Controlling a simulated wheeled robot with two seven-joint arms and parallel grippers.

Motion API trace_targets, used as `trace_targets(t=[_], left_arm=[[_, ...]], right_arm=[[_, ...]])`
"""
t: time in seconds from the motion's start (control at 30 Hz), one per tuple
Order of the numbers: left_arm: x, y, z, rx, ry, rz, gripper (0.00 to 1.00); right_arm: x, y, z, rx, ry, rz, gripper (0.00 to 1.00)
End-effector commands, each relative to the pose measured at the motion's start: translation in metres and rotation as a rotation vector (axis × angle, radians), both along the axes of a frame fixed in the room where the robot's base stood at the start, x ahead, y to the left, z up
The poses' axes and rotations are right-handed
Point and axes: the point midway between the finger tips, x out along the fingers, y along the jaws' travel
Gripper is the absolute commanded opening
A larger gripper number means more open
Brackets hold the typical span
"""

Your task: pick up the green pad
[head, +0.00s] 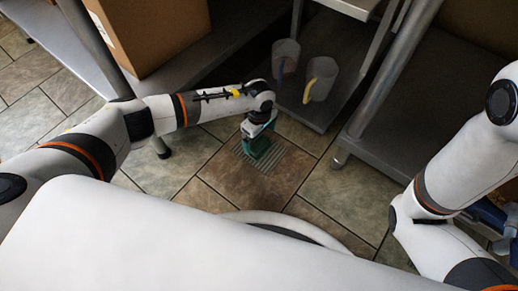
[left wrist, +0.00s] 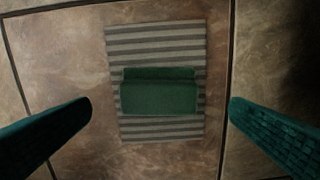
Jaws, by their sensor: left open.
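The green pad (left wrist: 160,92) is a small dark green block with a raised back edge. It lies on a grey striped patch (left wrist: 156,38) on the tiled floor. In the left wrist view it sits between my left gripper's two fingers (left wrist: 160,122), which are wide apart with nothing between them touching it. In the head view my left gripper (head: 258,127) points down over the striped patch (head: 276,160), and its fingers largely cover the pad there.
Two clear jugs, one with a blue handle (head: 285,56) and one with a yellow handle (head: 320,78), stand on a low grey shelf beyond the gripper. A cardboard box (head: 155,30) is on the left shelf. Metal legs (head: 385,70) flank the open tiled floor.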

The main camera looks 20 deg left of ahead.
Motion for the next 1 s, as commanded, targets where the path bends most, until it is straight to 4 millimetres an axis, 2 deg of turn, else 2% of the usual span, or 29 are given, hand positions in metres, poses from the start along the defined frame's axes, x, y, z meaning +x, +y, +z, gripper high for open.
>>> trace_targets(t=[0.4,0.7,0.9,1.0], left_arm=[[-0.001,0.002,-0.048,-0.001,0.001,0.000,1.00],[-0.001,0.002,-0.049,-0.001,0.001,0.000,1.00],[-0.001,0.002,-0.049,-0.001,0.001,0.000,0.67],[-0.001,0.002,-0.049,-0.001,0.000,0.000,0.54]], right_arm=[[0.000,0.000,-0.049,-0.001,0.000,0.000,0.00],[0.000,0.000,-0.048,-0.001,0.002,-0.001,0.00],[0.000,0.000,-0.048,-0.001,0.002,-0.001,0.00],[0.000,0.000,-0.048,-0.001,0.002,-0.001,0.00]])
